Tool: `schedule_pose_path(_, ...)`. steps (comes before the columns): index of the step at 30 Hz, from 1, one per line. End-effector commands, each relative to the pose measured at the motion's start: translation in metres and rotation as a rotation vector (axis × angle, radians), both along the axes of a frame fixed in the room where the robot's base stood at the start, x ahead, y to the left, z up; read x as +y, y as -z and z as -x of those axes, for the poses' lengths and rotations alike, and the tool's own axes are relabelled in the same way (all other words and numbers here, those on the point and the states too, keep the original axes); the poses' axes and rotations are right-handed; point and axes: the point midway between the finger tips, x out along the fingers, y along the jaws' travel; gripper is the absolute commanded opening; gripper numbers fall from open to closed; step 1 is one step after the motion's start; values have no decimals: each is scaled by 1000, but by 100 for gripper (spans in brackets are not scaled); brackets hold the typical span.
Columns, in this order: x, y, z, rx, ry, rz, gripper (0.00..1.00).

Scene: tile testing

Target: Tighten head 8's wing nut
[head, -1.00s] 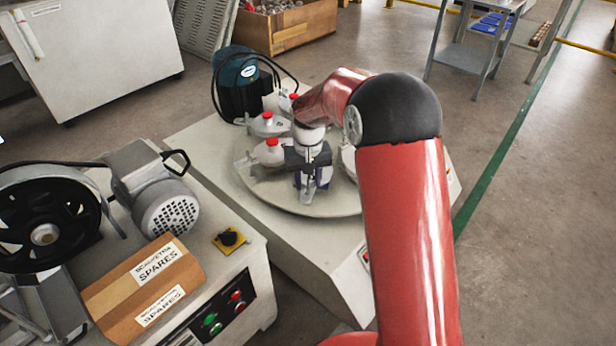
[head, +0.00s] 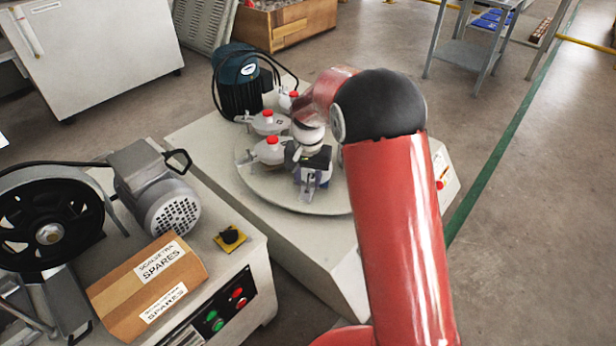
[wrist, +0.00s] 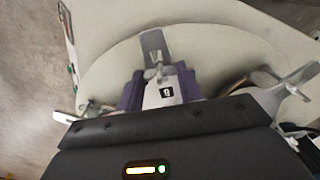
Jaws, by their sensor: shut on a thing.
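My gripper (head: 311,177) points down over the near part of the round plate (head: 262,195), its fingers closed around a head's fitting. In the wrist view, the purple fingers (wrist: 160,80) stand on both sides of a metal wing nut (wrist: 156,71) and a pale block with a small dark number label (wrist: 166,92). The number is too small to read surely. The wing nut sits on a flat metal arm (wrist: 153,43). Exact finger contact is partly hidden by the gripper body.
Neighbouring heads with red caps (head: 271,141) stand close to my gripper on the plate. A dark green motor (head: 238,85) with black cables is behind them. At left are a spares box (head: 150,285) and a black wheel (head: 45,225) on another machine.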

Motion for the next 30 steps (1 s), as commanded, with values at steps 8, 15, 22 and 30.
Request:
schedule_pose_path(8, 0, -1, 0, -2, 2, -2, 14)
schedule_pose_path(15, 0, 0, 0, 0, 1, -1, 58)
schedule_pose_path(22, 0, -2, 0, 0, 0, -1, 58)
schedule_pose_path(30, 0, -42, -1, -4, 0, -2, 58)
